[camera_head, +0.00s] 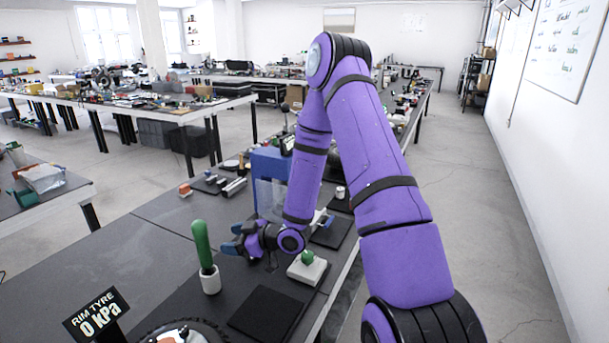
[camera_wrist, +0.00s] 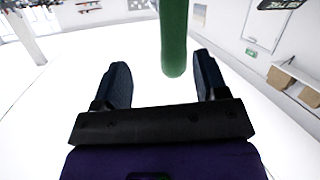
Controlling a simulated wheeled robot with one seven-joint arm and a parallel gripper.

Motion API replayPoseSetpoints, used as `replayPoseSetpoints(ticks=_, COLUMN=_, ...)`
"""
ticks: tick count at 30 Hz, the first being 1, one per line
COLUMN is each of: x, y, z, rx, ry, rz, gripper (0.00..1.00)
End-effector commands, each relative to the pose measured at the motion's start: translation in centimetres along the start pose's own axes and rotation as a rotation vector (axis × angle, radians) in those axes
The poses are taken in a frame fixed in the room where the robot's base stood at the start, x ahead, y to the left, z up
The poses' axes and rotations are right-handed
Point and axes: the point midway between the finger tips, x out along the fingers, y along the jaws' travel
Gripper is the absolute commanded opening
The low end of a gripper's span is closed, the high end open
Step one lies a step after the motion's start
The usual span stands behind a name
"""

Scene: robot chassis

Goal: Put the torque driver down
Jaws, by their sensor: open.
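The torque driver, seen as an upright green handle (camera_head: 202,244), stands slightly tilted in a small white cup (camera_head: 210,283) on the dark bench. No other part of it shows, so its lower end is hidden in the cup. My gripper (camera_head: 235,238) is open, just right of the handle, with its blue fingers pointing left towards it. In the wrist view the green handle (camera_wrist: 174,38) appears ahead, between the lines of the two spread fingers and nearer the right one. The fingers do not touch it there.
A white box with a green knob (camera_head: 307,258) sits right of my gripper. A dark flat pad (camera_head: 266,313) lies in front. A "RIM TYRE 0 kPa" sign (camera_head: 97,313) and a wheel are at front left. A blue machine (camera_head: 271,165) stands behind. Bench left of the cup is clear.

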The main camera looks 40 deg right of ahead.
Motion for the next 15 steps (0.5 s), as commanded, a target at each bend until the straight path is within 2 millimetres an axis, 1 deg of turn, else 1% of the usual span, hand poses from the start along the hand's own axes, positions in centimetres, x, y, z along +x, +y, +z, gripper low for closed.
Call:
replayPoseSetpoints(ticks=1, x=-0.1, y=0.5, z=-1.2, rx=-0.032, ry=-0.048, rz=0.008, gripper=0.66)
replayPoseSetpoints(ticks=5, x=-0.8, y=1.6, z=-3.5, rx=-0.082, ry=-0.186, rz=0.049, gripper=0.66)
replayPoseSetpoints(ticks=8, x=-1.6, y=2.5, z=-5.4, rx=-0.11, ry=-0.283, rz=0.091, gripper=0.66)
replayPoseSetpoints(ticks=11, x=-2.8, y=3.0, z=-7.6, rx=-0.127, ry=-0.371, rz=0.138, gripper=0.66)
replayPoseSetpoints(ticks=15, x=-5.0, y=3.4, z=-10.7, rx=-0.13, ry=-0.482, rz=0.216, gripper=0.66)
